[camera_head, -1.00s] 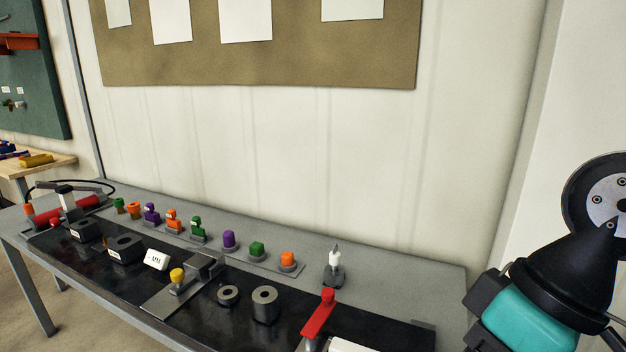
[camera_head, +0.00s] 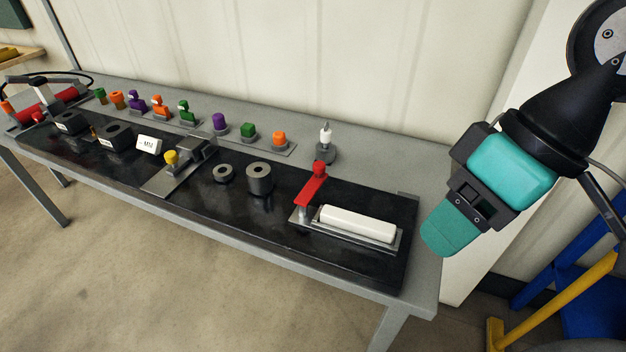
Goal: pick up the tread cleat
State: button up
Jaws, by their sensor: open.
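I cannot tell for certain which object is the tread cleat; no part here is clearly marked as one. A white bar (camera_head: 357,223) lies in a shallow grey tray (camera_head: 382,241) near the right end of the bench, beside a red lever (camera_head: 312,187). My gripper (camera_head: 449,231), with teal fingers, hangs at the right of the picture, past the right end of the bench. It is open, and nothing shows in it. The gap between its fingers is hidden from this side.
The grey bench (camera_head: 427,280) carries a black mat. On it are two grey rings (camera_head: 259,178), a yellow knob (camera_head: 170,158) on a plate, and black blocks. Coloured pegs (camera_head: 249,131) line the back. A blue and yellow frame (camera_head: 565,275) stands at lower right.

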aim_at(378, 230)
jog(key=z, duration=1.2)
jog(key=k, duration=0.75)
jog(key=u, duration=1.5)
jog(key=i, duration=0.5)
